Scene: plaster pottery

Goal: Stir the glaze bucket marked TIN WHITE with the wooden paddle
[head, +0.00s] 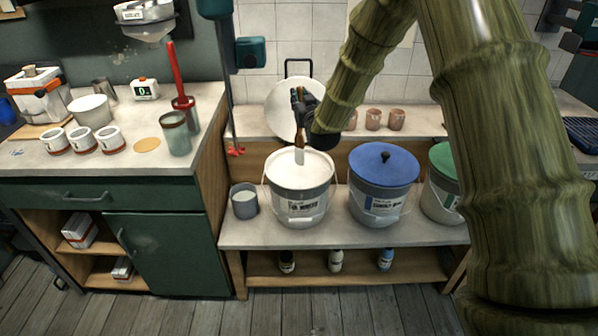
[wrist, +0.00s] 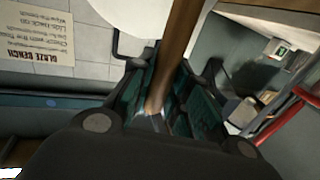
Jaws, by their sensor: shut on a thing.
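My gripper (head: 303,103) is above an open bucket (head: 300,190) and is shut on the wooden paddle (head: 299,143). In the head view the paddle points down, and its pale lower end is over or in the white glaze (head: 299,169); I cannot tell how deep. In the wrist view the brown paddle handle (wrist: 176,50) runs between the finger pads (wrist: 160,100).
A blue-lidded bucket (head: 383,188) stands right of the open one, and a green-lidded bucket (head: 440,190) is partly behind my arm. A small grey pail (head: 244,201) stands on the left. Behind are a lid-like white disc (head: 283,108) and terracotta cups (head: 373,120).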

